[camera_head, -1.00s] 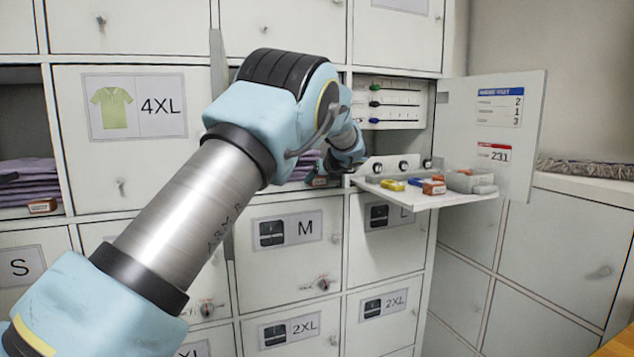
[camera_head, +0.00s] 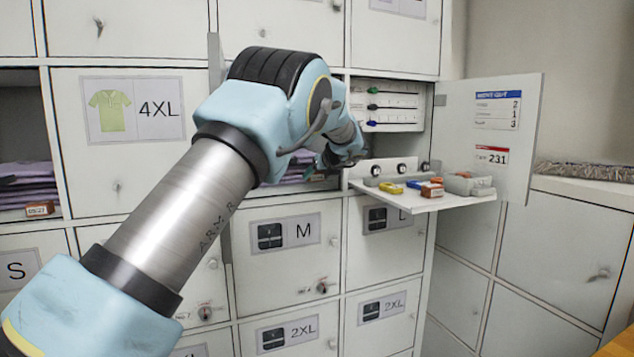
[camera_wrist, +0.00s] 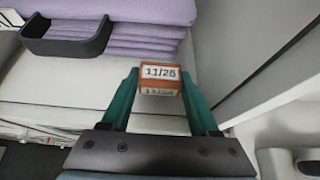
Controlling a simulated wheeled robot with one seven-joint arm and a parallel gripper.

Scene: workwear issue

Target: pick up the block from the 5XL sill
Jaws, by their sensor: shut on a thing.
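The block (camera_wrist: 160,78), orange-brown with a white label reading 11/28, is between the two teal fingers of my gripper (camera_wrist: 160,84) in the wrist view. The gripper is shut on it from both sides. Behind the block lie folded purple garments (camera_wrist: 140,42) and a pale sill surface (camera_wrist: 60,88). In the head view my gripper (camera_head: 324,163) is at the mouth of the open compartment with purple garments, beside the fold-down shelf. There the block is mostly hidden by my gripper. I cannot tell how far it is above the sill.
The fold-down shelf (camera_head: 450,201) to the right carries a yellow item (camera_head: 391,187), another brown block (camera_head: 432,190) and a grey tray (camera_head: 468,184). An open door (camera_head: 488,135) stands behind it. A dark open tray (camera_wrist: 66,38) lies by the garments in the wrist view.

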